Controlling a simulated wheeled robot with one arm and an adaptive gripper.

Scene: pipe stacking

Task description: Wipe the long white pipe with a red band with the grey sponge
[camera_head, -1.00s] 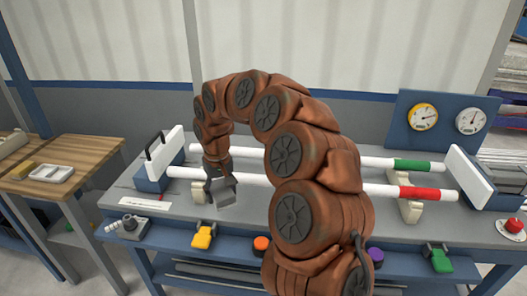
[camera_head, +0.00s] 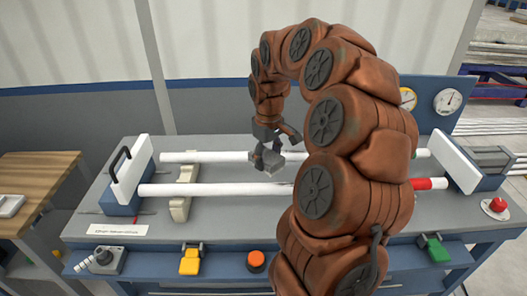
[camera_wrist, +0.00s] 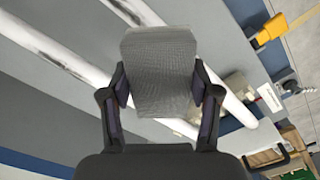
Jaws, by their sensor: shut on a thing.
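The long white pipe with a red band (camera_head: 225,189) lies along the front of the bench. Its red band (camera_head: 430,184) shows near the right end, partly behind my arm. My gripper (camera_head: 267,158) is shut on the grey sponge (camera_head: 288,160). In the wrist view the sponge (camera_wrist: 160,70) sits between both fingers and hides part of the pipes. The red-banded pipe (camera_wrist: 240,108) passes behind it there, with dark smudges near its upper part. In the head view the sponge appears just behind the front pipe; I cannot tell whether they touch.
A second white pipe (camera_head: 210,157) lies parallel behind. A beige support (camera_head: 182,195) stands under the pipes' left part. A white end plate with a blue block (camera_head: 125,185) stands left, another white plate (camera_head: 455,162) right.

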